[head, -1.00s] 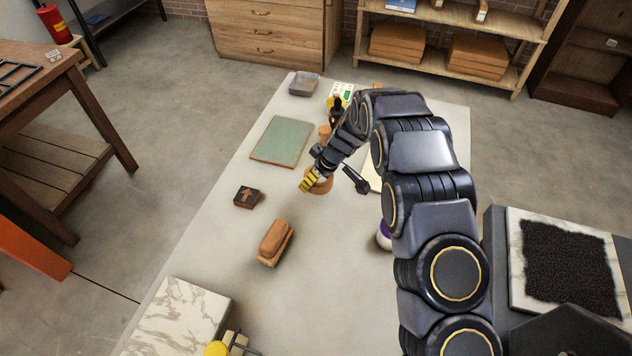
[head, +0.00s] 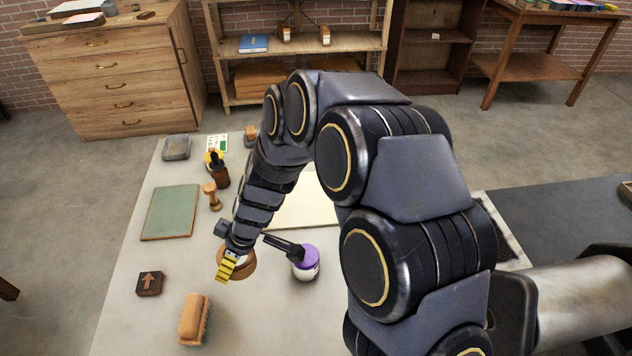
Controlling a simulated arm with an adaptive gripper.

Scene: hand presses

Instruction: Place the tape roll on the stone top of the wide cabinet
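The tape roll, a brown ring (head: 246,268), lies on the pale worktable (head: 130,325), partly hidden by my gripper. My gripper (head: 262,259) is over it with its fingers spread.
A wooden brush (head: 194,320), an arrow block (head: 149,283), a green mat (head: 171,213), a stamp (head: 212,196) and a dark bottle (head: 220,175) stand or lie near the gripper. Shelves (head: 300,75) line the back wall. My arm hides much of the table's right side.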

